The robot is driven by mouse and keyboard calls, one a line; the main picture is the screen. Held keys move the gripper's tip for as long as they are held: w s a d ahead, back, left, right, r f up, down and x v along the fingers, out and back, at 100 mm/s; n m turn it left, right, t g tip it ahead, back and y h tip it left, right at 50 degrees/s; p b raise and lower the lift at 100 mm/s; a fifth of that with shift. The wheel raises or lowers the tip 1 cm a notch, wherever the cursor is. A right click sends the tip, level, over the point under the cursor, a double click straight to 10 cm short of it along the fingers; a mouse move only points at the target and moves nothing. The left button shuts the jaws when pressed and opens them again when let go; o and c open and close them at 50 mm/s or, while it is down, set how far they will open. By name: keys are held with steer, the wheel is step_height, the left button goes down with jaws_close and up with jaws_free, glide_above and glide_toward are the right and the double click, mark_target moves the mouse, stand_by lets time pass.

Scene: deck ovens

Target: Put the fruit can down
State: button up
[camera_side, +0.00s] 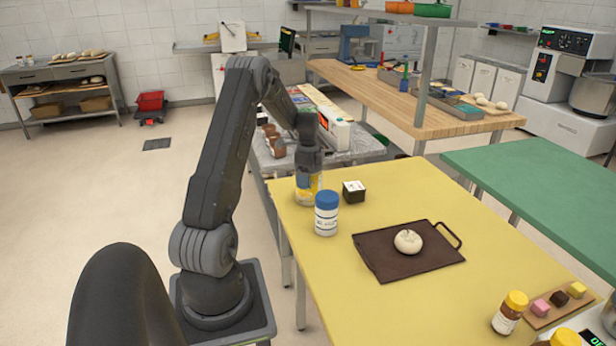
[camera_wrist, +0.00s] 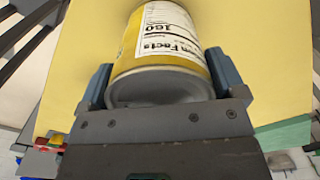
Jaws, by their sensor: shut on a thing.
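The fruit can (camera_wrist: 160,58) is yellow with a white nutrition label. It fills the upper middle of the wrist view, between the two blue-grey fingers of my gripper (camera_wrist: 161,80). My gripper is shut on the can, and one bare metal end of it faces the wrist camera. In the side view my gripper (camera_side: 308,180) points down at the far left corner of the yellow table (camera_side: 350,290). The can (camera_side: 303,198) shows there only in part, below my wrist. I cannot tell whether it touches the table top.
A white jar with a blue lid (camera_side: 326,215) stands close in front of the can. A small dark box (camera_side: 354,190) is just right. A brown tray (camera_side: 385,262) bears a pale round bun (camera_side: 408,241). A yellow-lidded jar (camera_side: 510,312) stands at the front right.

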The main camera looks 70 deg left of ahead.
steer(key=shift+f, duration=0.25)
steer(key=o, duration=1.1)
